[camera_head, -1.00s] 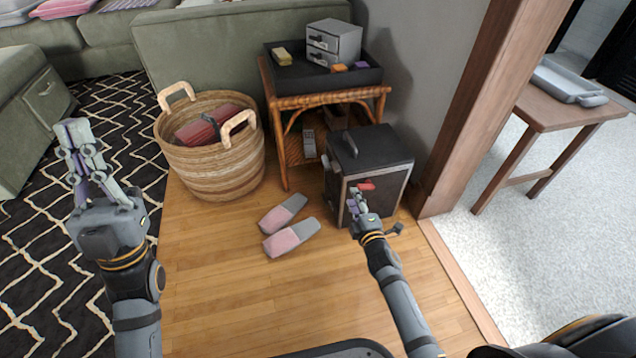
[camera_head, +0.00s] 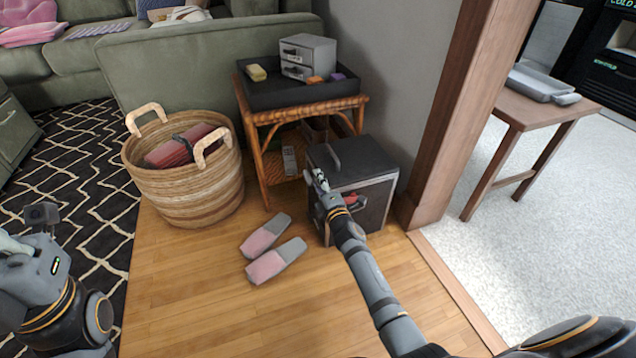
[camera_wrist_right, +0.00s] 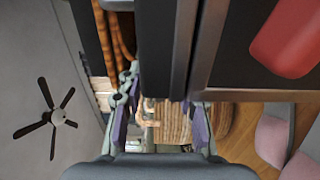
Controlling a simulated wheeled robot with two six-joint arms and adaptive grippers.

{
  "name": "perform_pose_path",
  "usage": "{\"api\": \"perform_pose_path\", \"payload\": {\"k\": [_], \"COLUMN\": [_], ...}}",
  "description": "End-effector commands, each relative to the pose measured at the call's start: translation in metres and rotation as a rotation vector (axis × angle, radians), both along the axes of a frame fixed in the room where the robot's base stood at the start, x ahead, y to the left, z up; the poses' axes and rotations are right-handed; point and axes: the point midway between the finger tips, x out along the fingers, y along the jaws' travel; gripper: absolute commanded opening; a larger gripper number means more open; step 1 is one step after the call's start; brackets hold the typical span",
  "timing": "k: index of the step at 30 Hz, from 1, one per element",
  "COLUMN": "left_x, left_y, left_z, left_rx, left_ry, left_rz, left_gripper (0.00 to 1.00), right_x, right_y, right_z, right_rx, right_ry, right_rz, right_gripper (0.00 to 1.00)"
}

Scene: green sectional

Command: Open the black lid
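A dark box stands on the wood floor, its black lid (camera_head: 368,156) shut on top with a small grey handle (camera_head: 333,157). My right gripper (camera_head: 318,178) is at the box's upper left front corner, by the lid's front edge. In the right wrist view the gripper (camera_wrist_right: 162,115) is open, its fingers on either side of the line of the lid's edge (camera_wrist_right: 165,45). I cannot tell whether they touch it. A red piece (camera_wrist_right: 292,38) shows on the box front. My left gripper (camera_head: 30,245) is at the lower left, away from the box, fingers unclear.
A wicker basket (camera_head: 190,195) and a rattan side table (camera_head: 300,108) with a black tray stand left of the box. Pink-grey slippers (camera_head: 273,250) lie on the floor in front. A wooden door post (camera_head: 440,120) is close on the right.

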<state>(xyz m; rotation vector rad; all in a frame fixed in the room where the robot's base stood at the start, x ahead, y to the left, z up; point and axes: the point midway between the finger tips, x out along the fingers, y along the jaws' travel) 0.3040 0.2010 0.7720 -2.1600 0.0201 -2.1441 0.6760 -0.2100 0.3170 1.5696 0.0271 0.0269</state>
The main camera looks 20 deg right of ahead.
Motion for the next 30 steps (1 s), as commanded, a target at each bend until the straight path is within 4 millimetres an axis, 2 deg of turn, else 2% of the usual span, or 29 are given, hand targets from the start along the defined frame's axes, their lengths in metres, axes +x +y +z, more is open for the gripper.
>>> {"api": "perform_pose_path", "payload": {"k": [10, 15, 18, 30], "left_x": [0.0000, 0.0000, -0.0001, -0.0004], "left_y": [0.0012, 0.0011, 0.0011, 0.0012], "left_z": [0.0036, 0.0036, 0.0036, 0.0041], "left_rx": [-0.007, -0.007, -0.007, -0.006], "left_ry": [-0.008, -0.008, -0.008, -0.009], "left_rz": [-0.001, -0.001, 0.000, 0.000], "left_gripper": [0.00, 0.00, 0.00, 0.00], "right_x": [0.0056, 0.0054, 0.0054, 0.0052], "right_y": [0.0003, 0.0003, 0.0003, 0.0003], "right_z": [0.0000, 0.0000, 0.0000, 0.0002], "right_rx": [0.001, 0.001, 0.001, 0.002], "right_ry": [0.001, 0.000, 0.000, 0.001], "right_rz": [0.000, 0.000, 0.000, 0.000], "right_gripper": [0.33, 0.10, 0.00, 0.00]}}
